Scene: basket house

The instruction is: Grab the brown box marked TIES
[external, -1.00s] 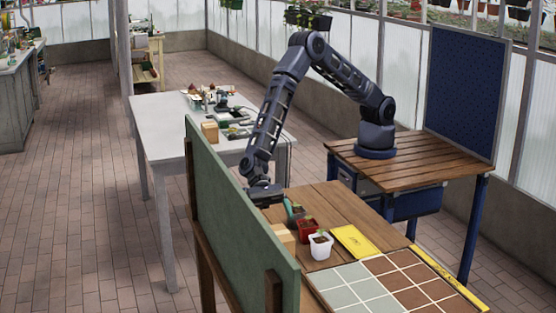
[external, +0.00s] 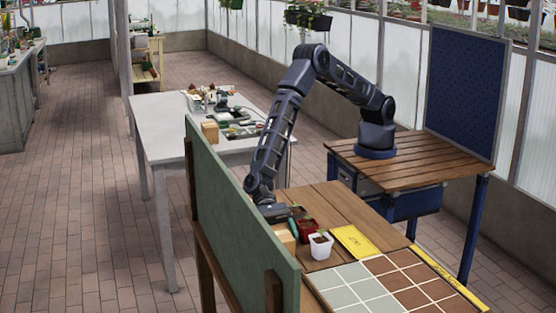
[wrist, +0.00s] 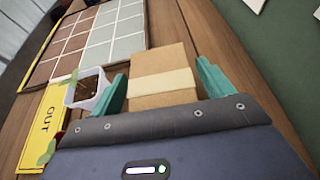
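A brown cardboard box (wrist: 160,68) with a pale tape band lies ahead of my gripper (wrist: 162,72) in the wrist view. The two teal fingers stand apart, one at each side of the box, with narrow gaps seeming to show. No TIES marking is readable on it. In the external view the box (external: 285,239) sits on the wooden table behind the green board, partly hidden by it. My gripper (external: 292,222) is low over the table beside the box, its fingers mostly hidden. Another small brown box (external: 210,132) stands on the grey table, its marking unreadable.
A red pot (external: 308,230) and a white pot (external: 320,246) stand close beside the box. A yellow sheet (external: 354,241) marked OUT and a tiled tray (external: 350,274) lie beyond. The green board (external: 238,210) rises close along the table edge.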

